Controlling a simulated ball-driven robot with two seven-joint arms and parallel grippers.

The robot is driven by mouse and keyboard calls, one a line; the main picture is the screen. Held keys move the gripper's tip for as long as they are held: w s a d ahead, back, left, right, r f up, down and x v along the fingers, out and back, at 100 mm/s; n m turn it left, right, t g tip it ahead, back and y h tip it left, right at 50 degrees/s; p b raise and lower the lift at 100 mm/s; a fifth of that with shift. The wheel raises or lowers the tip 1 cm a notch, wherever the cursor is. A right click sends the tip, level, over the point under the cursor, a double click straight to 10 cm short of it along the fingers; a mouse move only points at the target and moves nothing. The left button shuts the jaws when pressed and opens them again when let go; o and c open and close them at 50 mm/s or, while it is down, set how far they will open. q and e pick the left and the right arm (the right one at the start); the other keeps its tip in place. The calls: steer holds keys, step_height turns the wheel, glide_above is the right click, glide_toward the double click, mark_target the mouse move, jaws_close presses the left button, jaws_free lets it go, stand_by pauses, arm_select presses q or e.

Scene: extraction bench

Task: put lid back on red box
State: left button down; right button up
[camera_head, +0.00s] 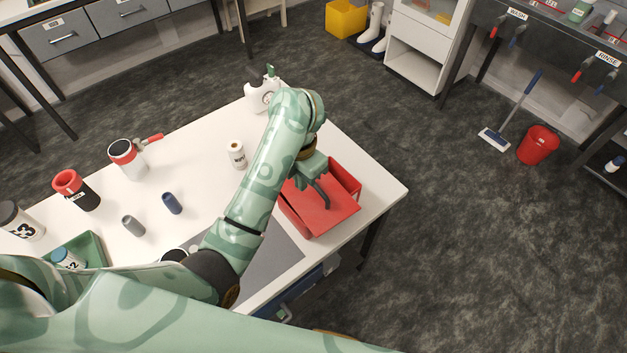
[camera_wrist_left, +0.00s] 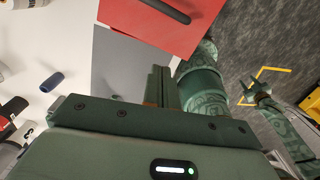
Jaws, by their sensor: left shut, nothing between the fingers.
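The red box (camera_head: 345,174) stands near the table's right corner. Its red lid (camera_head: 325,218) lies over its near part, with the box's inside showing at the far side, so it looks off-centre or tilted. The lid has a dark handle (camera_head: 321,193). The lid also shows at the top of the left wrist view (camera_wrist_left: 150,27). My left gripper (camera_head: 309,172) is above the box and lid, shut and empty. In the wrist view its fingers (camera_wrist_left: 160,82) are apart from the handle. My right gripper (camera_wrist_left: 250,92) shows small there; its jaws are unclear.
A grey mat (camera_head: 265,262) lies beside the box. A white labelled bottle (camera_head: 237,155), a blue cylinder (camera_head: 172,203), a grey cylinder (camera_head: 133,226) and a green tray (camera_head: 92,247) stand to the left. A white bottle (camera_head: 262,95) is at the far edge.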

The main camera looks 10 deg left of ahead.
mark_target(312, 201)
arm_select(q)
steer(key=f+b, duration=0.3)
steer(key=f, duration=0.2)
steer(key=f+b, duration=0.2)
steer(key=f, duration=0.3)
steer(key=shift+w+a+b, duration=0.15)
steer(key=shift+a+b, duration=0.05)
steer(key=shift+b, duration=0.2)
steer(key=w, duration=0.1)
steer(key=w+d+b, duration=0.1)
steer(key=shift+w+d+f, duration=0.2)
steer(key=shift+w, duration=0.2)
steer(key=shift+w+d+r, duration=0.2)
steer(key=shift+w+d, duration=0.1)
steer(key=shift+w, duration=0.1)
arm_select(e)
step_height(312, 201, down, 7)
steer(key=s, duration=0.2)
steer(key=shift+a+f, duration=0.15)
steer(key=shift+a, duration=0.05)
